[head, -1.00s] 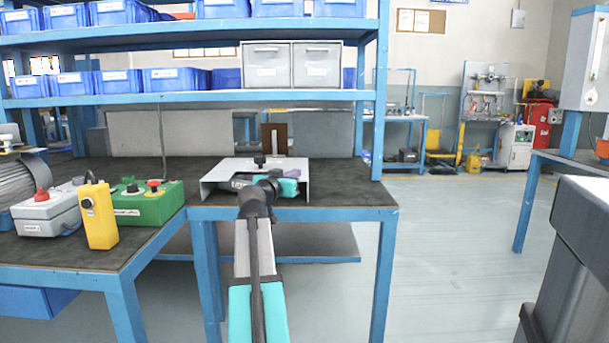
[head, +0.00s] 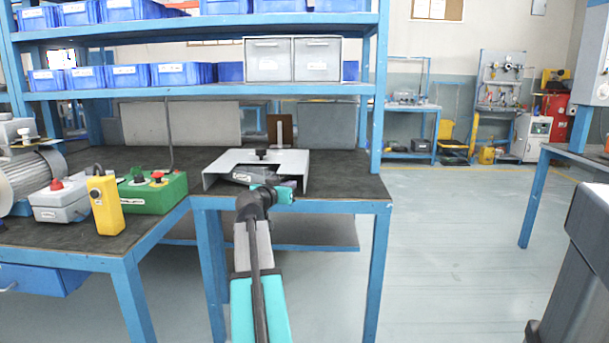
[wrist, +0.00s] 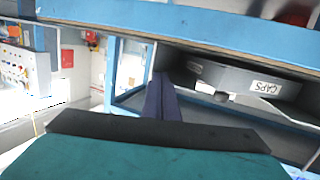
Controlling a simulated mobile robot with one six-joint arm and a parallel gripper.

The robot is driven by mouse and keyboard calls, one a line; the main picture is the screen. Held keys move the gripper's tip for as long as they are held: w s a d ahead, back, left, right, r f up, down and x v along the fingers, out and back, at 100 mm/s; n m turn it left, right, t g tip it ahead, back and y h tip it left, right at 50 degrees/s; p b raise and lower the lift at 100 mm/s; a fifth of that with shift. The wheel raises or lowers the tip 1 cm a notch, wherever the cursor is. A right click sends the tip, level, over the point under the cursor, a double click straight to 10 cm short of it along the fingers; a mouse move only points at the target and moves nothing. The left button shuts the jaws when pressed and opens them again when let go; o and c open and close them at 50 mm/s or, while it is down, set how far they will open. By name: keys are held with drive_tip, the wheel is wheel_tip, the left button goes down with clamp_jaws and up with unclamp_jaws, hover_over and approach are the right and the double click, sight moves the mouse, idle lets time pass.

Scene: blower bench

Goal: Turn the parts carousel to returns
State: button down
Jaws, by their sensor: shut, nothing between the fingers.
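The parts carousel (head: 240,176) is a dark, low round part, mostly hidden under a grey cover (head: 225,164) with a black knob on top, on the bench's right part. A white label on its front is too small to read in the head view. In the wrist view the carousel (wrist: 240,83) shows a label reading CAPS; no returns label is readable. My gripper (head: 291,186) is at the front right of the cover, its dark purple fingers shut and empty. In the wrist view the fingers (wrist: 163,100) point towards the carousel; whether they touch it is unclear.
A green control box (head: 150,193), a yellow pendant (head: 107,206) and a grey switch box (head: 60,204) stand at the left. A shelf (head: 200,91) with blue bins and grey drawers (head: 268,60) hangs above. The floor to the right (head: 450,240) is clear.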

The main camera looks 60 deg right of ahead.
drive_tip(key=w+a+f+n+t+y+p, duration=0.2)
drive_tip(key=w+a+f+n+y+p, duration=0.3)
drive_tip(key=w+a+f+p, duration=0.95)
drive_tip(key=a+f+n+y+p, duration=0.1)
drive_tip(key=a+f+y+p, duration=0.2)
drive_tip(key=a, duration=0.4)
drive_tip(key=a+f+n+g+p, duration=0.1)
drive_tip(key=a+f+n+p, duration=0.15)
drive_tip(key=a+f, duration=0.4)
drive_tip(key=a+f+y+p, duration=0.2)
drive_tip(key=a+p, duration=0.2)
drive_tip(key=a, duration=0.5)
drive_tip(key=s+a+f+n+g+y+p, duration=0.15)
drive_tip(key=s+a+p, duration=0.35)
drive_tip(key=a, duration=0.5)
drive_tip(key=s+a+f+n+g+y+p, duration=0.1)
drive_tip(key=s+a+f+n+y+p, duration=0.15)
drive_tip(key=a+p, duration=0.6)
drive_tip(key=s+a+r+n+g+y+p, duration=0.1)
drive_tip(key=s+a+p, duration=0.3)
drive_tip(key=s+a, duration=0.5)
drive_tip(key=s+a+r+n+g+y+p, duration=0.1)
drive_tip(key=s+a+p, duration=0.4)
drive_tip(key=s+a, duration=0.5)
drive_tip(key=s+r+n+g, duration=0.1)
drive_tip(key=n+g, duration=0.1)
drive_tip(key=shift+s+r+g, duration=0.25)
drive_tip(key=shift+s+g, duration=0.1)
